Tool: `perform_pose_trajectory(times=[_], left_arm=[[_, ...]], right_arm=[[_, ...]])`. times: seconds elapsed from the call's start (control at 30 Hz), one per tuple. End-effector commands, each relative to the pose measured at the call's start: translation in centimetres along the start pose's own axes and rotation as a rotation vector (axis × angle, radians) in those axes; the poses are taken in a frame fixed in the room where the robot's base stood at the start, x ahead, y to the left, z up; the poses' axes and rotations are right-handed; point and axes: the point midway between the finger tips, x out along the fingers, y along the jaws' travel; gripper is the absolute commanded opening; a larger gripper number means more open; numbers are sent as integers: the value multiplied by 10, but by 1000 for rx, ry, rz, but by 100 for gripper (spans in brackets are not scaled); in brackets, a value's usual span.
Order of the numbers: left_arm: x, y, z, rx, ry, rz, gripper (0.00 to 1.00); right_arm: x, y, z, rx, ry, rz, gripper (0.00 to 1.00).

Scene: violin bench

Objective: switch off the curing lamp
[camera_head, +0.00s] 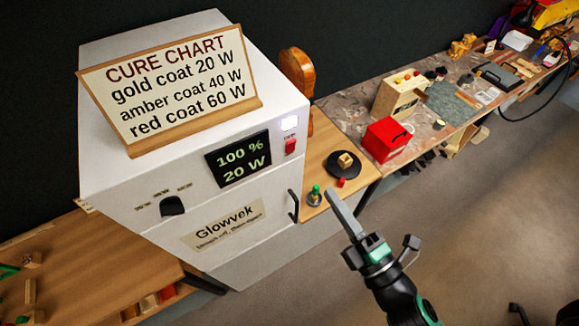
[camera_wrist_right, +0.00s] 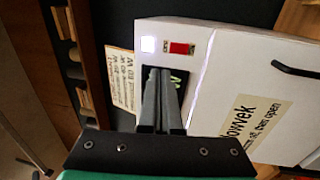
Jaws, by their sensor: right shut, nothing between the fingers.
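The curing lamp is a white Glowvek cabinet (camera_head: 240,248) on the left bench. Its display (camera_head: 238,159) reads 100 % and 20 W. A white indicator (camera_head: 290,123) glows above a red switch (camera_head: 291,146); both also show in the wrist view, the indicator (camera_wrist_right: 148,44) beside the switch (camera_wrist_right: 182,48). A dark knob (camera_head: 172,206) sits lower left on the front. My right gripper (camera_head: 332,196) is shut and empty, in front of the cabinet's lower right side, apart from the switch. In the wrist view its fingers (camera_wrist_right: 163,74) cover part of the display. My left gripper is not in view.
A cure chart sign (camera_head: 170,85) stands on the cabinet. A black door handle (camera_head: 294,205) sticks out at its right. A dark round plate (camera_head: 344,164), a red box (camera_head: 386,140) and a violin body (camera_head: 298,80) stand to the right. The floor in front is mostly clear.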

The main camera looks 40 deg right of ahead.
Motion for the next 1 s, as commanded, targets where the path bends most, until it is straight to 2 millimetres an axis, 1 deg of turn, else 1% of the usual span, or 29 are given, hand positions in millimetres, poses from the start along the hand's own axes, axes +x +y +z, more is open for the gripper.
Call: perform_pose_trajectory(times=[0.03,0.1,0.43,0.57,0.67,0.77,1.0], left_arm=[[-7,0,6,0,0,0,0],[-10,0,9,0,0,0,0],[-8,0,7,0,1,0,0],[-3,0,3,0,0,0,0],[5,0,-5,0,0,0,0],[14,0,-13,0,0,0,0],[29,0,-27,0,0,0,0]], right_arm=[[-8,-18,1,-9,4,-30,0],[-13,-27,2,-14,7,-47,0],[-11,-24,1,-11,7,-43,0],[-4,-22,2,-12,4,-44,0],[9,-20,2,-11,3,-43,0],[28,-19,2,-9,3,-42,0],[81,-23,1,-9,5,-41,0]])
